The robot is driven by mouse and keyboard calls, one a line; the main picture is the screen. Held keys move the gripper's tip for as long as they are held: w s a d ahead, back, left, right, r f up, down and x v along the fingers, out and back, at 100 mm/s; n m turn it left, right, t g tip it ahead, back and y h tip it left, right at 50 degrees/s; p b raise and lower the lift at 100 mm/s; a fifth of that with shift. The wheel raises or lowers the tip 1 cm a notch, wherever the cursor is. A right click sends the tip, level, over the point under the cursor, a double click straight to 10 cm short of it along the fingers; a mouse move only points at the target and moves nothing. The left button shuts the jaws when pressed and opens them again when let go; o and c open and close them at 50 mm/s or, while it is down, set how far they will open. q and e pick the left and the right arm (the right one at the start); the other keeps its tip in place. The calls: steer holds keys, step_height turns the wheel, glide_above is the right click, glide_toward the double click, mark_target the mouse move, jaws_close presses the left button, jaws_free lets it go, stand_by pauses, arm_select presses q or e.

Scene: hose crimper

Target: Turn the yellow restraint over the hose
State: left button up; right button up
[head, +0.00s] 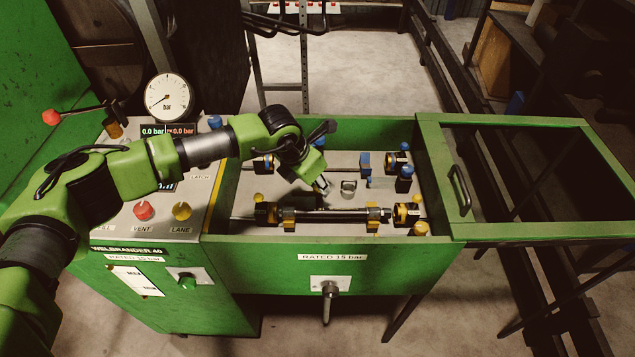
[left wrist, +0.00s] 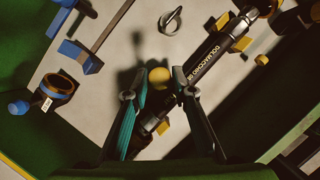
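A black hose (head: 330,216) lies across the front of the green tub, between end fittings; its printed side shows in the left wrist view (left wrist: 208,60). Yellow restraint pieces (head: 372,218) (left wrist: 243,43) sit beside or under it; I cannot tell how they are turned. My left gripper (head: 322,187) hangs over the tub, just behind the hose. In the left wrist view its fingers (left wrist: 154,86) are apart, with a round yellow knob (left wrist: 160,77) showing between the tips. I cannot tell whether they touch it. My right gripper is out of view.
The tub's framed lid (head: 525,122) stands open to the right. Blue-marked fittings (head: 365,162) sit along the back of the tub. A metal ring (head: 348,187) stands on its floor. A control panel with a gauge (head: 168,97) and knobs is at left.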

arm_select(q)
jaws_close()
steer(key=shift+f+n+t+b, duration=0.2)
steer(key=shift+n+t+b, duration=0.1)
steer(key=shift+n+b, duration=0.7)
steer(key=n+y+b, duration=0.1)
steer(key=n+b, duration=0.1)
steer(key=b, duration=0.1)
steer(key=n+y+b, duration=0.1)
steer(key=n+b, duration=0.2)
steer(key=b, duration=0.1)
steer(key=shift+d+t, duration=0.2)
steer(key=shift+t, duration=0.2)
steer(key=shift+r+n+y+b, duration=0.15)
steer(key=shift+n+y+b, duration=0.45)
steer(key=shift+n+b, duration=0.4)
steer(key=shift+s, duration=0.1)
steer(key=o, duration=0.7)
jaws_free()
steer(key=shift+r, duration=0.15)
